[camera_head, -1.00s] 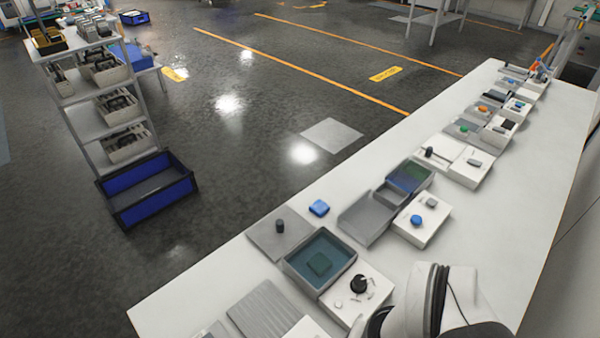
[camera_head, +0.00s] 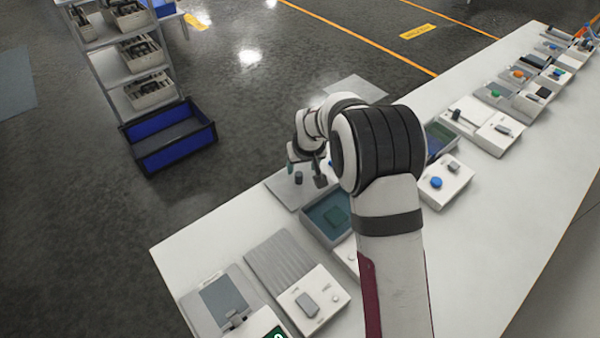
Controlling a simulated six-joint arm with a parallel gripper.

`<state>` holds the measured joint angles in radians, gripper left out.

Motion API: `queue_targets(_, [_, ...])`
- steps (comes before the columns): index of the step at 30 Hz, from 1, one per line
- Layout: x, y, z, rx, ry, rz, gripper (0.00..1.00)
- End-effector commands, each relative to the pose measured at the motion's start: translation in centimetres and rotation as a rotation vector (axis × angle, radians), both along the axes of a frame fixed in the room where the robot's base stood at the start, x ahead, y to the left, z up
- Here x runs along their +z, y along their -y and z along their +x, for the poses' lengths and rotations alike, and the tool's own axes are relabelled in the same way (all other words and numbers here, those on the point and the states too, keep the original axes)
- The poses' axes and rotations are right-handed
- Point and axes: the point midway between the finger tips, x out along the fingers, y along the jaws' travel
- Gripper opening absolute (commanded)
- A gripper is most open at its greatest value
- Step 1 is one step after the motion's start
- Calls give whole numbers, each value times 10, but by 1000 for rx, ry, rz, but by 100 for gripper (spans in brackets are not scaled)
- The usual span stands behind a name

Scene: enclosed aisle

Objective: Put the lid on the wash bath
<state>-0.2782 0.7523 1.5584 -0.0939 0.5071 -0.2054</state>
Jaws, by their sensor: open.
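The lid (camera_head: 283,190) is a flat grey plate with a dark upright knob (camera_head: 299,177). It lies on the white bench, at the edge beside the wash bath. My gripper (camera_head: 305,172) is open, pointing down over the lid. Its fingers appear on either side of the knob; I cannot tell whether they touch it.
A grey ribbed plate (camera_head: 280,262) and a white box with a grey button (camera_head: 308,304) lie at the front. Right of my arm is a white box with a blue knob (camera_head: 444,185). More trays and boxes line the bench. A blue crate (camera_head: 170,140) stands on the floor.

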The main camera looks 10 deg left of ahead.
Motion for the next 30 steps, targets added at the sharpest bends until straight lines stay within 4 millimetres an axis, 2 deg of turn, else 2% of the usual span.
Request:
queue_targets(1, [-10, -1, 4, 0, -1, 0, 63])
queue_targets(5, [-24, -3, 9, -1, -1, 0, 63])
queue_targets(12, [-65, -12, 25, -2, -1, 0, 63])
queue_targets(20, [-71, -13, 29, -2, 1, 0, 63])
queue_targets(23, [-71, -13, 28, -2, 1, 0, 49])
queue_targets(30, [-71, -13, 28, -2, 1, 0, 6])
